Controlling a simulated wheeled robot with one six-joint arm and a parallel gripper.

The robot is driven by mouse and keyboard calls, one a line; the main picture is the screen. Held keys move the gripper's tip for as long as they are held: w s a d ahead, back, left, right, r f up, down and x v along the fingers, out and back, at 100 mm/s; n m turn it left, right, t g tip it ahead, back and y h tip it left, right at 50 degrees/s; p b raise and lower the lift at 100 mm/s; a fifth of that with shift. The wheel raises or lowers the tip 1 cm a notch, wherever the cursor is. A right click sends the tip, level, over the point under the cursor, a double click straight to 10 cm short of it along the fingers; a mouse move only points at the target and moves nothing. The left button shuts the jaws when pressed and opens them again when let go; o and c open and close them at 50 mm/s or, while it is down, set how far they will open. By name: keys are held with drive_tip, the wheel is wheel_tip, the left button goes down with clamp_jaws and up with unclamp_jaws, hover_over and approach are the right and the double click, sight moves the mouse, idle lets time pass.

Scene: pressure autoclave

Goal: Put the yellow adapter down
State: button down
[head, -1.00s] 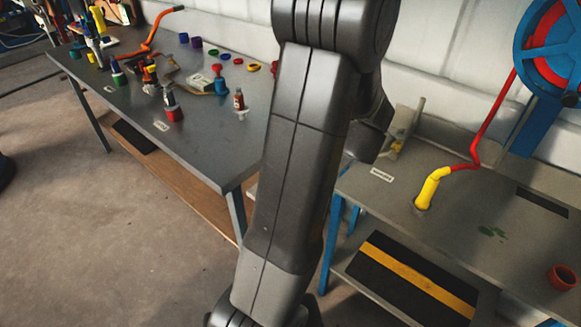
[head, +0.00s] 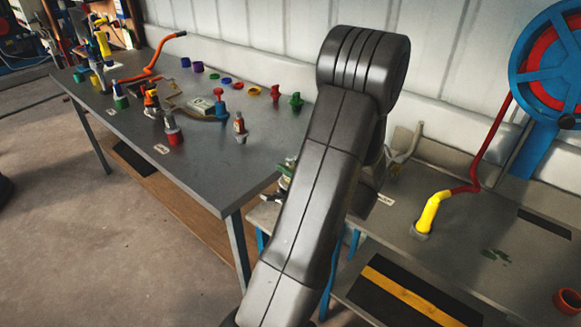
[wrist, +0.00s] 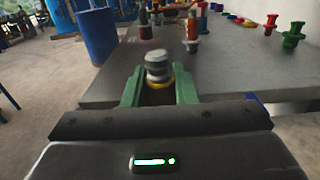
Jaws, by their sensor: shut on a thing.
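My gripper (wrist: 158,90) has green fingers and is shut on the yellow adapter (wrist: 158,81). In the wrist view the adapter shows a stacked grey top above a yellow ring; its lower part is hidden between the fingers. It is upright or nearly so, in front of the grey table's near edge. In the head view my gripper (head: 286,178) shows partly at the left of my arm, by the right end of the grey table (head: 215,165). The adapter's details are too small to make out there.
Several fittings stand on the grey table, among them a red one (head: 275,93) and a green one (head: 296,101). The table's front right part is clear.

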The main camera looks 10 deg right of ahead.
drive_tip(key=shift+f+b, duration=0.3)
drive_tip(key=shift+f, duration=0.05)
drive_tip(key=c, duration=1.2)
unclamp_jaws()
drive_tip(key=shift+r, duration=0.1)
drive_tip(key=shift+o, duration=0.2)
drive_tip(key=shift+r+p, duration=0.3)
drive_tip(key=shift+p, duration=0.05)
drive_tip(key=b+v, duration=0.1)
drive_tip(key=v, duration=1.1)
drive_tip(key=shift+b, duration=0.3)
drive_tip(key=shift+w, duration=0.1)
